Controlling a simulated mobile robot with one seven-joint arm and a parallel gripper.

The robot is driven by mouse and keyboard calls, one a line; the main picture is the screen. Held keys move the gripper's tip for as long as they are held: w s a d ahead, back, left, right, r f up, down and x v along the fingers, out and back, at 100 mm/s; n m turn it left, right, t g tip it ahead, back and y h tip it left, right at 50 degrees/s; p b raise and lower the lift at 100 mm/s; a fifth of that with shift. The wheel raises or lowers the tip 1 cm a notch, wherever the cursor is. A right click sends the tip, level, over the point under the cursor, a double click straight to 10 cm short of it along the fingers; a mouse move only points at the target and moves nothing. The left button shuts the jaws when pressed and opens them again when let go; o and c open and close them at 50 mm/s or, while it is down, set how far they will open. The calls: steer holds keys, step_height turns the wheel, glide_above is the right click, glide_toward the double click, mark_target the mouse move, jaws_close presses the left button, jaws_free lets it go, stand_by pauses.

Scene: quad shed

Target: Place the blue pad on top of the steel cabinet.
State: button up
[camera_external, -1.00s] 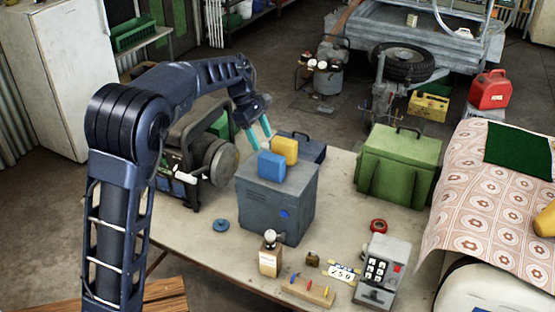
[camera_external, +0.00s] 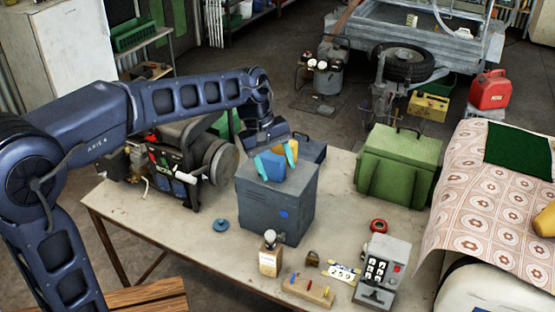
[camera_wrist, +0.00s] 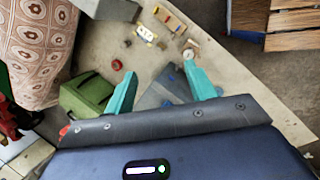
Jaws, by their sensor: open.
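The blue pad (camera_external: 271,170), a block with rounded edges, stands on top of the grey steel cabinet (camera_external: 262,208) on the workbench. A yellow block (camera_external: 291,149) stands right behind it. My gripper (camera_external: 277,162) points down over the cabinet top, its teal fingers open and close to the two blocks. I cannot tell whether a finger touches the pad. In the wrist view, the open fingers (camera_wrist: 162,75) spread with part of the grey cabinet (camera_wrist: 160,90) between them. The pad is not clearly visible there; my gripper's body covers the lower part.
A generator (camera_external: 180,165) stands left of the cabinet, a green box (camera_external: 398,165) to the right and a dark blue box (camera_external: 308,147) behind. A blue disc (camera_external: 221,225), a bottle (camera_external: 270,258) and a keypad box (camera_external: 383,270) lie around the front. The bench's left front is clear.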

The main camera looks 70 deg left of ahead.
steer(key=s+d+m+y, duration=0.1)
steer(key=s+d+m, duration=0.4)
steer(key=d, duration=0.4)
steer(key=s+d+m, duration=0.4)
steer(key=s+d, duration=0.1)
steer(key=d, duration=0.4)
steer(key=s+d+f+m+t, duration=0.1)
steer(key=s+d+f+m, duration=0.2)
steer(key=s+d+m, duration=0.1)
steer(key=s+d+f+m+y, duration=0.1)
steer(key=s+d+f+m, duration=0.2)
steer(key=s+d+m, duration=0.2)
steer(key=shift+s+d+t, duration=0.4)
steer(key=shift+s+d, duration=0.15)
steer(key=shift+s, duration=0.85)
